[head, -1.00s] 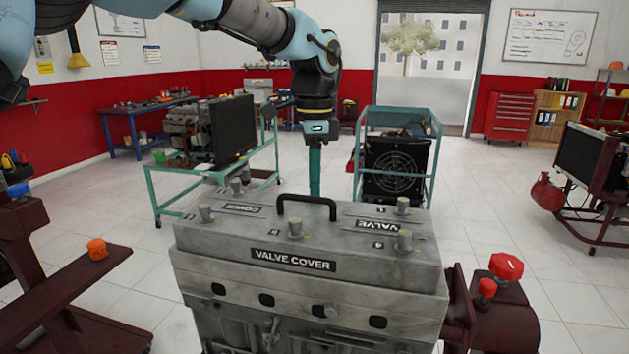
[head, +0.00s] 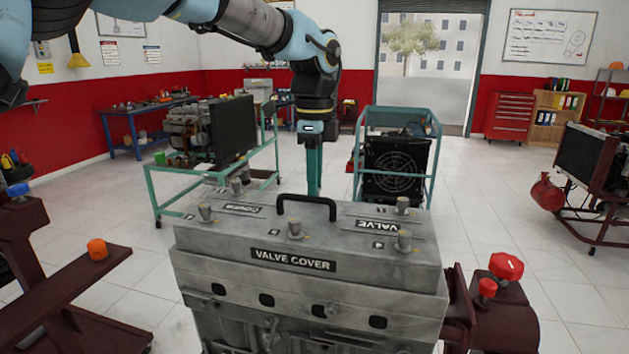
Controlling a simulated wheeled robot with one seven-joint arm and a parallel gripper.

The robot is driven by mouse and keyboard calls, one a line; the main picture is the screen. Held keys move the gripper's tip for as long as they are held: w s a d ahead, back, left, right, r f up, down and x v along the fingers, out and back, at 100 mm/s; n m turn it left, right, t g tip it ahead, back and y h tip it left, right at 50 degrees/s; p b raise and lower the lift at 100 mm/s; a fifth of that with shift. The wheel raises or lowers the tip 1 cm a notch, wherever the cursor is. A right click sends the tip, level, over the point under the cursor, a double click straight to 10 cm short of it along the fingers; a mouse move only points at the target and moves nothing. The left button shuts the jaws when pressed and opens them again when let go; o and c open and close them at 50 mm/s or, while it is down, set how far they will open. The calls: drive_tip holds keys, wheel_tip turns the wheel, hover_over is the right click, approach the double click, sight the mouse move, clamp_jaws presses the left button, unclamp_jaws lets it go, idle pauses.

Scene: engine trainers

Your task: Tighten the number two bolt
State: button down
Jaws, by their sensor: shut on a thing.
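The grey valve cover (head: 350,262) sits on top of the engine block in front of me. Several grey bolts stand upright on it, among them the front middle bolt (head: 295,228), the front right bolt (head: 404,240) and the far right bolt (head: 402,205). I cannot read their small number marks surely. My gripper (head: 314,182) points straight down at the far middle of the cover, behind the black handle (head: 306,202). It is shut; its place in the far row fits a bolt there, but its tips and that bolt are hidden.
The black handle arches just in front of my gripper. An orange knob (head: 97,249) sits on a dark red stand at left. Red caps (head: 506,267) stand at right. Behind are a teal cart (head: 212,178) and a teal-framed radiator (head: 397,168), with open floor between.

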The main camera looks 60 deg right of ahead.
drive_tip(key=c, duration=0.7)
unclamp_jaws()
drive_tip(key=shift+c, duration=0.2)
wheel_tip(320, 180, up, 11)
drive_tip(key=b, duration=0.2)
drive_tip(key=shift+f, duration=0.1)
